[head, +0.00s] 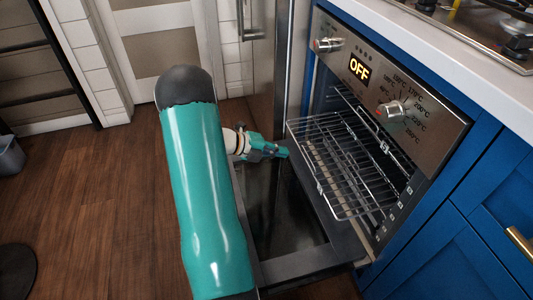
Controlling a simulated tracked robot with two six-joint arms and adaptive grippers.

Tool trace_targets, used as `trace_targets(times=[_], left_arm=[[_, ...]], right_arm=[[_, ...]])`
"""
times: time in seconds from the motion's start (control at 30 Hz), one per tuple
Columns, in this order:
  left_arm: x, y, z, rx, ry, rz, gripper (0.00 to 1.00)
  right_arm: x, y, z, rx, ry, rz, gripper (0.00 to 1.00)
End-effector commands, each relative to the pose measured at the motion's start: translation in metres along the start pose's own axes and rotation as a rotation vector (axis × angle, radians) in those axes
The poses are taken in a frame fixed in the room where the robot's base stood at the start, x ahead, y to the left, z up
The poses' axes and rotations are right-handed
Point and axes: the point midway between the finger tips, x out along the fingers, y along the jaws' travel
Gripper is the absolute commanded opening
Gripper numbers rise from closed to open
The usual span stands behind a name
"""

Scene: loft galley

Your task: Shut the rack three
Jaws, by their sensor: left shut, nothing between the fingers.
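The oven (392,105) stands open in the blue cabinets at the right, its door (290,265) folded down. A wire rack (328,150) is pulled partly out of the oven over the open door. Other racks or rails (378,150) show inside, and I cannot tell which level is rack three. My left gripper (285,152) is shut and empty, beside the left front edge of the pulled-out rack. I cannot tell whether it touches the rack. My left arm hides part of the oven door. My right gripper is not in view.
The oven panel reads OFF and has two knobs (391,111). A white counter (460,75) with a hob (480,35) runs above. A steel fridge front (265,60) stands behind the oven.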

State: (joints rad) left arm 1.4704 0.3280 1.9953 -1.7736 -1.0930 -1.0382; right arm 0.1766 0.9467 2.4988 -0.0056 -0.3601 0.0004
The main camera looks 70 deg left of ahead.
Motion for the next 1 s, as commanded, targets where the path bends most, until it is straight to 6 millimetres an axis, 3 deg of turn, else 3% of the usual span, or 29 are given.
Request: trace_targets(times=[0.1, 0.33, 1.0], left_arm=[[0.026, 0.002, 0.0, 0.002, 0.002, -0.001, 0.0], [0.051, -0.008, 0.0, 0.001, 0.0, -0.001, 0.0], [0.057, -0.012, 0.005, -0.006, -0.013, 0.0, 0.0]], right_arm=[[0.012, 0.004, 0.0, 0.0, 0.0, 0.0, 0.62], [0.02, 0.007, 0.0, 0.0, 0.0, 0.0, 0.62], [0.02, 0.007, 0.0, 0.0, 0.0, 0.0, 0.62]])
